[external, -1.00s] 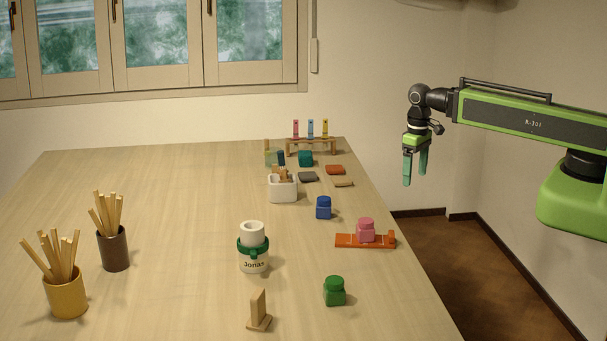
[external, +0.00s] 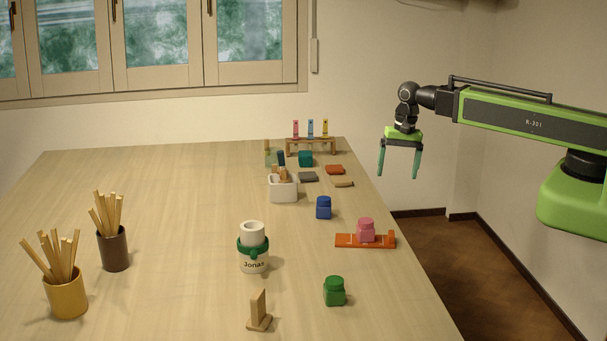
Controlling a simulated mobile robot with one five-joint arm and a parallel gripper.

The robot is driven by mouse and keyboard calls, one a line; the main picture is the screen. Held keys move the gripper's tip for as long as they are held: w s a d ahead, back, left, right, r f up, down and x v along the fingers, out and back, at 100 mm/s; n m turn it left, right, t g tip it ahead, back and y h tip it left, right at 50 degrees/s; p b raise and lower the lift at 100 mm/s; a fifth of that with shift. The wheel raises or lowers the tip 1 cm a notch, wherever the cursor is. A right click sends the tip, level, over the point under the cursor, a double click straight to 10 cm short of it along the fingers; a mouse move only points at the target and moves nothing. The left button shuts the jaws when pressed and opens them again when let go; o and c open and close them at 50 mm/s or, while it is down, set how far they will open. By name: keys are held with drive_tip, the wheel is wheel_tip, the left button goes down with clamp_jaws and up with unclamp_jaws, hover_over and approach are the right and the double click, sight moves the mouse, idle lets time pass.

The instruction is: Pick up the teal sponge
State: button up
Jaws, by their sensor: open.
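My gripper (external: 398,176) is open and empty, with its two teal fingers pointing down. It appears in the air near the table's right edge. No item is clearly a teal sponge. A teal block-like item (external: 306,159), perhaps a lidded jar, stands at the back in front of the wooden rack. A small dark teal item (external: 281,158) stands to its left, too small to identify. Flat sponge-like pieces lie nearby: a dark grey one (external: 308,177), an orange-red one (external: 335,169) and a tan one (external: 343,183). My gripper is to the right of them all, touching none.
A wooden rack (external: 311,141) with coloured vials stands at the back. The table's left middle is clear.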

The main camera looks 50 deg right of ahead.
drive_tip(key=w+r+m, duration=0.1)
drive_tip(key=w+m, duration=0.1)
drive_tip(key=w, duration=0.1)
drive_tip(key=w+m+p, duration=0.1)
drive_tip(key=w+m, duration=0.2)
drive_tip(key=w, duration=0.1)
drive_tip(key=w+a+r+m+p, duration=0.1)
drive_tip(key=w+m, duration=0.2)
drive_tip(key=shift+w+r+t+y, duration=0.3)
drive_tip(key=shift+w+t+y, duration=0.1)
drive_tip(key=w+d+r+m+t+y+p, duration=0.1)
drive_tip(key=w+r+m+p, duration=0.35)
drive_tip(key=w, duration=0.45)
drive_tip(key=w+r+m+p, duration=0.3)
drive_tip(key=w+r+m, duration=0.15)
drive_tip(key=w, duration=0.45)
drive_tip(key=b, duration=0.9)
hover_over(306, 153)
drive_tip(key=s+d, duration=0.1)
drive_tip(key=shift+m+t, duration=0.3)
drive_tip(key=shift+m, duration=0.1)
wheel_tip(306, 153, down, 9)
drive_tip(key=shift+s+d, duration=0.1)
drive_tip(key=shift+d, duration=0.05)
drive_tip(key=shift+a+f, duration=0.2)
drive_tip(key=b+x, duration=0.5)
drive_tip(key=shift+f, duration=0.2)
drive_tip(key=shift+s+r, duration=0.1)
drive_tip(key=shift+r, duration=0.1)
drive_tip(key=c, duration=1.4)
